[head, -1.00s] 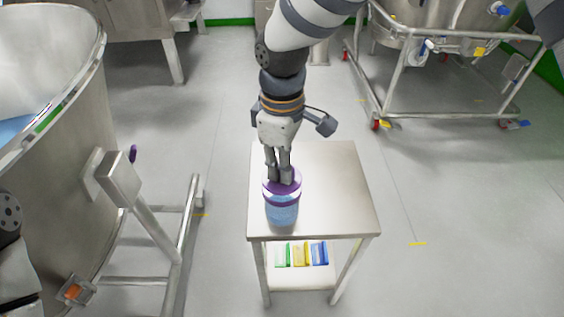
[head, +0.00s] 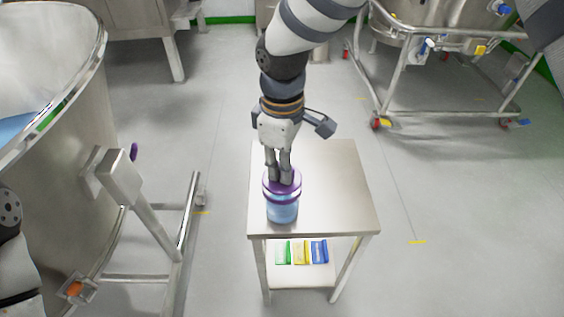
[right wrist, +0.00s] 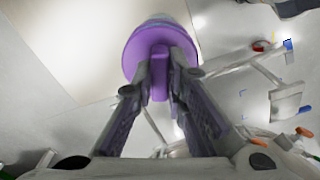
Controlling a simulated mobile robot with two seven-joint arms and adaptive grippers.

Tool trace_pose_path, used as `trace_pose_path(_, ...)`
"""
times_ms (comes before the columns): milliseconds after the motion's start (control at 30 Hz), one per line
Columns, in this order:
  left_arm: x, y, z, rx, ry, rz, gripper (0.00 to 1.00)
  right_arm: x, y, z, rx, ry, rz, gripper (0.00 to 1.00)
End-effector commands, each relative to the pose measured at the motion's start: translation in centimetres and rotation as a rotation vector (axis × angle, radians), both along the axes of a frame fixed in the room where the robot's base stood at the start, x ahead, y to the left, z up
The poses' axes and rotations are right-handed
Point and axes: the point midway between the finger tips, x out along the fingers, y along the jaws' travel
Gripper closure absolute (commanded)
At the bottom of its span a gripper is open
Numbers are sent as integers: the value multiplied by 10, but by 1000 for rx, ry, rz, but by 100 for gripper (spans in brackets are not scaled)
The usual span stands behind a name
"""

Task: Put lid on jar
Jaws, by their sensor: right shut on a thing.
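A translucent blue jar (head: 283,212) stands upright near the left front of a small steel table (head: 335,190). A purple lid (head: 271,186) is right above the jar's mouth and looks nearly level. I cannot tell whether it is seated or slightly above the rim. My right gripper (head: 281,180) points down and is shut on the lid's raised handle. In the right wrist view, the fingers pinch the purple handle (right wrist: 159,88) of the lid (right wrist: 143,48), and a bit of the blue jar shows behind it. My left gripper is out of view.
The rest of the tabletop is bare. Green, yellow and blue items (head: 301,252) lie on its lower shelf. A large steel vessel (head: 75,170) stands at the left, and a wheeled steel frame (head: 440,100) at the back right. Floor between is clear.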

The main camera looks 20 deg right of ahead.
Motion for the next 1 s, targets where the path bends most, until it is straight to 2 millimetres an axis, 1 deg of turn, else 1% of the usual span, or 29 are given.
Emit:
trace_pose_path(833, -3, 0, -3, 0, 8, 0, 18, 0, 0, -13, -1, 1, 0, 100)
trace_pose_path(867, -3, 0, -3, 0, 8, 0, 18, 0, 0, -13, -1, 1, 0, 85)
trace_pose_path(900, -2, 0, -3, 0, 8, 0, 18, 0, 0, -13, 0, 0, 0, 76)
trace_pose_path(967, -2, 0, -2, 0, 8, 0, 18, 0, 0, -13, 0, 0, 0, 64)
trace_pose_path(1000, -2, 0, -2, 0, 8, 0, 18, 0, 0, -13, 0, 0, 0, 64)
